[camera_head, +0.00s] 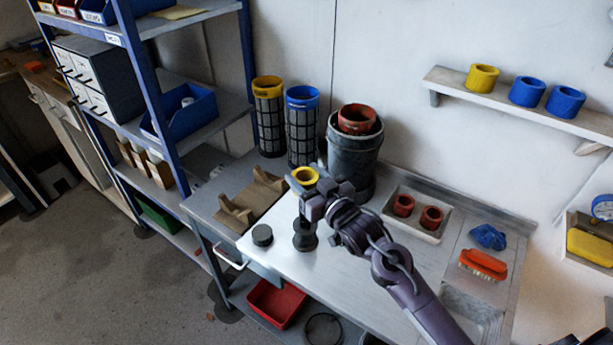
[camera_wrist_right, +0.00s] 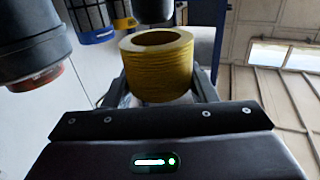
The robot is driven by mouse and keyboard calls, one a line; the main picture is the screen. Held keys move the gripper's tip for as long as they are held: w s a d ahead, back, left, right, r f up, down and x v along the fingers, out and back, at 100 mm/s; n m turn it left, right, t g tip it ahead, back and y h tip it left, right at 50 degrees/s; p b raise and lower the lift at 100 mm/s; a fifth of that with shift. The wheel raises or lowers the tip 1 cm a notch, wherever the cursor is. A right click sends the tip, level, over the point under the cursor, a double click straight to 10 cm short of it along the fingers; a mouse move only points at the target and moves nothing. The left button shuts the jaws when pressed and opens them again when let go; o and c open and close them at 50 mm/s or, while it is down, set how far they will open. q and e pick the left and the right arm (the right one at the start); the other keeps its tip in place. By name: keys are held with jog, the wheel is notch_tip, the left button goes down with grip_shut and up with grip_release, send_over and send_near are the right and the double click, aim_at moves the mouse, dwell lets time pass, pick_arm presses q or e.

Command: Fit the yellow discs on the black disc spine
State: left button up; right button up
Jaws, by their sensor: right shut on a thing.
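A yellow disc (camera_head: 305,175), a thick ring with a round hole, is held in my right gripper (camera_head: 303,187). In the right wrist view the same disc (camera_wrist_right: 158,78) sits between the two fingers, its hole showing at the top. A dark, waisted upright piece (camera_head: 305,238), which looks like the black disc spine, stands on the metal bench below the gripper. The held disc is above it and apart from it. Another yellow ring (camera_head: 482,79) sits on the wall shelf. My left gripper is not in view.
A low black puck (camera_head: 262,235) and a brown cradle (camera_head: 250,203) are at the bench's left. Two mesh cylinders (camera_head: 269,125) (camera_head: 302,130) and a dark bucket (camera_head: 352,145) stand behind. A tray (camera_head: 424,235) with red rings and a red brush (camera_head: 484,264) are at right.

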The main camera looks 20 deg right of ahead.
jog(key=shift+p, duration=0.7)
dwell(1.7)
jog(key=shift+f, duration=0.15)
jog(key=shift+f+b, duration=4)
jog(key=shift+f, duration=2.2)
jog(key=o, duration=1.1)
jog(key=shift+c, duration=0.2)
jog(key=shift+f, duration=0.1)
